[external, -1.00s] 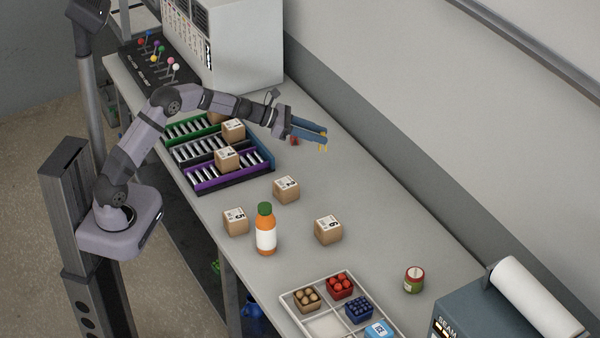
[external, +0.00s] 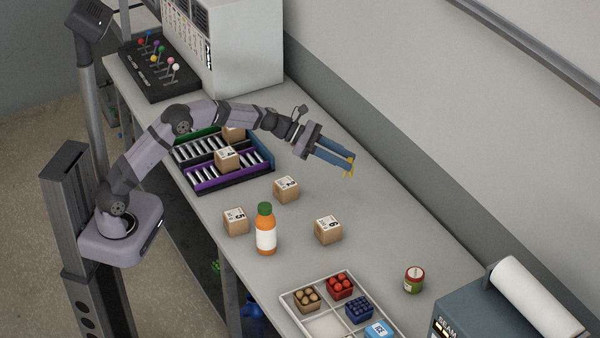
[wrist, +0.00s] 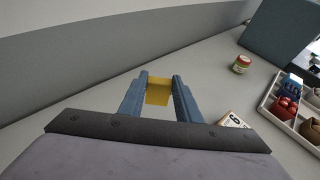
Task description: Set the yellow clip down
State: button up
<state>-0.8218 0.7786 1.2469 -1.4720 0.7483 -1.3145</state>
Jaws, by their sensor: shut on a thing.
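The yellow clip (wrist: 158,92) is between the fingertips of my gripper (wrist: 160,84) in the wrist view. In the external view the yellow clip (external: 350,168) shows as a small yellow piece at the tips of the blue fingers of my gripper (external: 349,163). My gripper is shut on it and holds it out over the bare grey table (external: 400,215), to the right of the roller racks. The clip seems to be above the table; the exact height is hard to tell.
Cardboard boxes stand nearby: one (external: 286,189) left of the clip, one (external: 328,230) nearer the front, one (external: 235,221) by the orange bottle (external: 266,232). A jar (external: 414,279) and a divided white tray (external: 290,303) stand farther right. The table around and beyond the clip is clear.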

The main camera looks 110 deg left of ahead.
jog(key=shift+f+p, duration=0.35)
jog(key=shift+f, duration=4.4)
jog(key=shift+f, duration=0.1)
jog(key=shift+f, duration=0.1)
jog(key=o, duration=1)
jog(key=shift+s+r, duration=0.1)
jog(key=shift+r, duration=0.2)
jog(key=b+v, duration=0.2)
jog(key=v, duration=0.9)
jog(key=shift+s+r+b, duration=0.15)
jog(key=shift+s+b, duration=0.15)
jog(key=shift+s, duration=0.1)
